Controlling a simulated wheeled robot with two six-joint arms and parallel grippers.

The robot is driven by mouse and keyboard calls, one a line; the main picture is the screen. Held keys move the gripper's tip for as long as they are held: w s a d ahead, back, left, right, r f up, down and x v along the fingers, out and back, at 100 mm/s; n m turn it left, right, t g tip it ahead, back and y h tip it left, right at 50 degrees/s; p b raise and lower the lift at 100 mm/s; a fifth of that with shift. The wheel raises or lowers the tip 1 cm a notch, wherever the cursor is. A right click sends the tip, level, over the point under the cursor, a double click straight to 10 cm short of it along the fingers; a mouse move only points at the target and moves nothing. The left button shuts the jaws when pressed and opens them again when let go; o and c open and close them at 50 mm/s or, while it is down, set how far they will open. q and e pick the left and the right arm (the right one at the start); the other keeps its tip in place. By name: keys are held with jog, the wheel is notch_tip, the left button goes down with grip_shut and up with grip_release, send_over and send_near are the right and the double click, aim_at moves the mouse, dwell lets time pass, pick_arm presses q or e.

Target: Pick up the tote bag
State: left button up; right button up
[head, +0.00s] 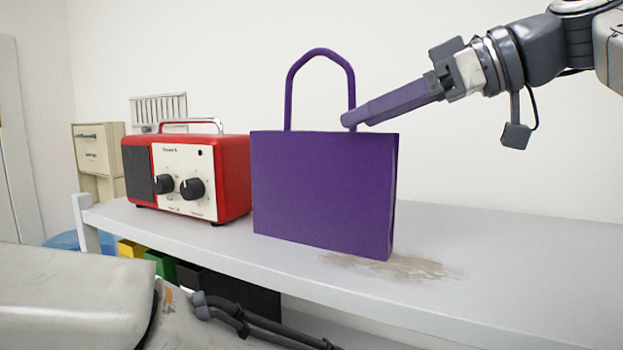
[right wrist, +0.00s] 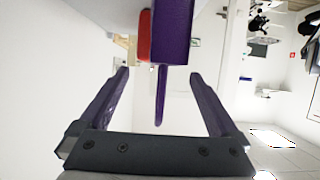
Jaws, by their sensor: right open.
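The purple tote bag (head: 318,190) stands upright on a light grey shelf, with its looped handle (head: 289,88) rising above it. My right gripper (head: 350,119) reaches in from the upper right, its fingertips at the right leg of the handle, just above the bag's top edge. In the right wrist view the bag (right wrist: 174,30) is at the top, and its handle (right wrist: 161,95) shows between the two spread fingers of my right gripper (right wrist: 159,76), with a gap on each side. Neither finger appears to grip it. My left gripper is not in view.
A red radio (head: 228,175) with a raised carrying handle stands close left of the bag. The grey shelf (head: 510,245) is clear to the right, with a brownish stain in front of the bag. Coloured bins (head: 165,264) sit below the shelf.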

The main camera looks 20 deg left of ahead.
aim_at(317, 137)
jog(key=x, duration=0.3)
jog(key=shift+s+a+p, duration=0.1)
jog(key=shift+a+p, duration=0.05)
jog(key=shift+p, duration=0.15)
jog(key=p+x, duration=0.2)
jog(key=x, duration=0.1)
jog(key=p+x, duration=0.1)
jog(key=shift+s+a, duration=0.25)
jog(key=shift+a, duration=0.05)
jog(key=shift+w+a+f, duration=0.1)
jog(key=shift+a+f, duration=0.2)
jog(key=shift+a, duration=0.05)
grip_shut()
